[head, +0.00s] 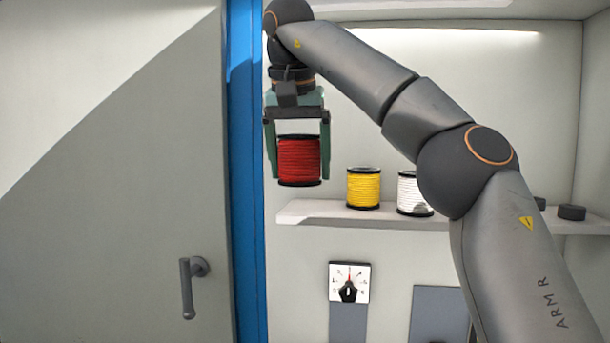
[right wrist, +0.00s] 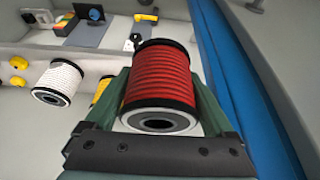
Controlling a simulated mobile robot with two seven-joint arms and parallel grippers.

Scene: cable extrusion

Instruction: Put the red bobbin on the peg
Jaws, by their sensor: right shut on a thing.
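The red bobbin (head: 299,162) has black flanges and hangs upright between the green fingers of my right gripper (head: 298,165), above the left end of the shelf. My right gripper is shut on it. In the right wrist view the red bobbin (right wrist: 157,80) fills the space between the fingers, with the hole of one flange facing the camera. I cannot make out the peg with certainty in either view. My left gripper is not in view.
A yellow bobbin (head: 363,188) and a white bobbin (head: 413,193) stand on the shelf (head: 310,213). A blue door frame (head: 246,200) and a grey door with a handle (head: 188,288) are close on the left. A dial (head: 349,283) sits below the shelf.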

